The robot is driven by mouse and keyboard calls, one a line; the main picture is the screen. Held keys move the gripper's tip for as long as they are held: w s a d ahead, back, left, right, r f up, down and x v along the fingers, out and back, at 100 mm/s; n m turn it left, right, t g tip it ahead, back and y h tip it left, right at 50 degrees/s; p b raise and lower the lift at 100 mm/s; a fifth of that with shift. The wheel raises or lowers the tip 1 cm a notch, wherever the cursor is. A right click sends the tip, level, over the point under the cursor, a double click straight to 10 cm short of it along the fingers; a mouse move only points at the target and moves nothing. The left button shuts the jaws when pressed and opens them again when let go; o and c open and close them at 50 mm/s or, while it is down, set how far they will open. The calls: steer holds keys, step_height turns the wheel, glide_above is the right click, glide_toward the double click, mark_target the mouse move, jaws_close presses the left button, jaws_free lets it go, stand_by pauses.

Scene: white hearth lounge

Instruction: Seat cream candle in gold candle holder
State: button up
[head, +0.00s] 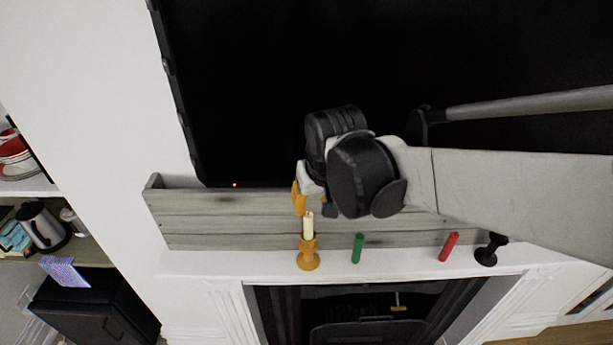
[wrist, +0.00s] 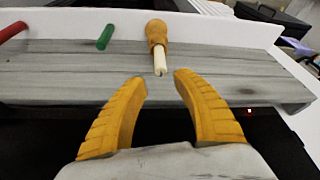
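The cream candle (head: 308,224) stands upright in the gold candle holder (head: 308,258) on the white mantel. In the wrist view the cream candle (wrist: 159,61) runs into the top of the gold holder (wrist: 156,34), with its wick end toward me. My gripper (head: 303,200) is just above the candle in the head view. In the wrist view my gripper (wrist: 160,76) is open, its two yellow fingers spread, with the candle's tip near the gap between them. Nothing is held between the fingers. The candle's lower end is hidden inside the holder.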

steer(key=s+d+r+m+t+h, duration=0.1)
steer(key=s+d+r+m+t, duration=0.1)
steer(key=s+d, duration=1.2)
steer(key=shift+d+r+m+t, duration=0.3)
steer(key=shift+d+t, duration=0.05)
steer(key=shift+t, duration=0.25)
steer(key=shift+f, duration=0.1)
step_height(320, 180, down, 29)
steer(key=b, duration=2.9)
